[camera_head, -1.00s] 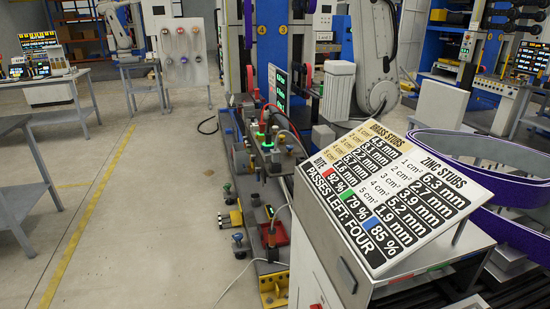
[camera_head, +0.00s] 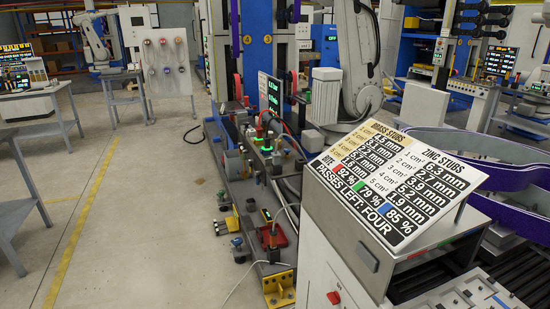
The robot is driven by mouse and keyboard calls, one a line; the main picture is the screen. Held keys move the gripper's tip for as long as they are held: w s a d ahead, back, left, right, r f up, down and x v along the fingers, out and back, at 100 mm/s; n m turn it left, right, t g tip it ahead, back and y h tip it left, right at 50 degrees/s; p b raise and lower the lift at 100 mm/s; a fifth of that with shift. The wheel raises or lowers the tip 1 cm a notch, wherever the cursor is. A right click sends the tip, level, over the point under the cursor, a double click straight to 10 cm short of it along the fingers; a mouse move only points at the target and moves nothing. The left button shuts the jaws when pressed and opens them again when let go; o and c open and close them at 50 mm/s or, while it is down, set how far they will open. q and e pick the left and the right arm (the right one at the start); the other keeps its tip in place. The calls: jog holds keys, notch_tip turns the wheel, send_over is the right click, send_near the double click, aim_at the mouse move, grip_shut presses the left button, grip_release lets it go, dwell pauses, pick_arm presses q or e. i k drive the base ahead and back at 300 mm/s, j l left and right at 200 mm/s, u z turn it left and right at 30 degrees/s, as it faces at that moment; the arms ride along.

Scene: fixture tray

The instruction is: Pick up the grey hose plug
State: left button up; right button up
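I cannot pick out a grey hose plug for certain in the head view. A small grey-blue knobbed piece (camera_head: 238,244) stands low beside the machine base, left of a red block (camera_head: 272,238); I cannot tell whether it is the plug. Several small fittings with green lights (camera_head: 265,145) sit on the machine bed farther back. Neither of my grippers shows in this view.
A console with a slanted sign (camera_head: 395,185) fills the right foreground, beside purple-edged curved bands (camera_head: 480,155). A panel with coloured round fittings (camera_head: 165,62) stands at the back left. A grey table (camera_head: 20,212) is at the left edge. The floor (camera_head: 140,220) between is clear.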

aim_at(276, 157)
jog(key=i+j+z, duration=0.1)
jog(key=i+j, duration=0.2)
jog(key=i+j+z, duration=0.1)
jog(key=i+j, duration=0.45)
jog(key=j, duration=0.2)
jog(key=i+j+z, duration=0.15)
jog(key=j, duration=0.25)
jog(key=i+j+z, duration=0.1)
jog(key=i+j, duration=0.25)
